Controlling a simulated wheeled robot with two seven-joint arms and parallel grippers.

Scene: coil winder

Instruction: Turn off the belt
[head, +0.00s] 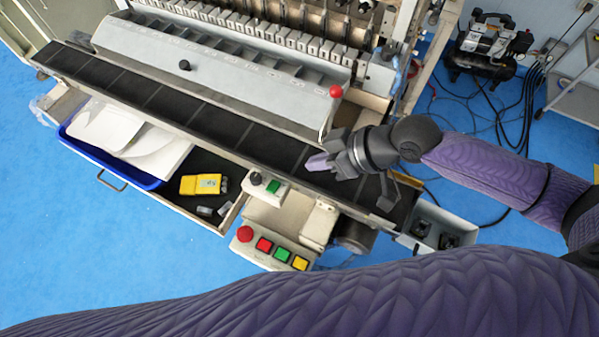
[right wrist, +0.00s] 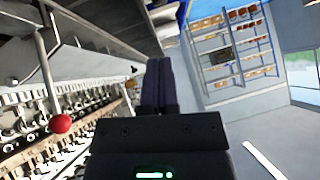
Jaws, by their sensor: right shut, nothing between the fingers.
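The black belt (head: 225,128) runs along the front of the machine, from upper left to lower right. A small switch box (head: 266,188) with a green button and a black knob sits at the belt's front edge. Below it is a larger button box (head: 271,252) with a red mushroom button, and red, green and yellow square buttons. My right gripper (head: 317,162) is over the belt, above and right of the small switch box, apart from both boxes. Its fingers are together and empty in the right wrist view (right wrist: 160,85). My left gripper is out of view.
A lever with a red ball (head: 336,91) stands just above my right gripper; it also shows in the right wrist view (right wrist: 61,124). An open drawer with a blue tray (head: 149,181) and a yellow device (head: 200,184) is at left. A compressor (head: 489,45) stands upper right.

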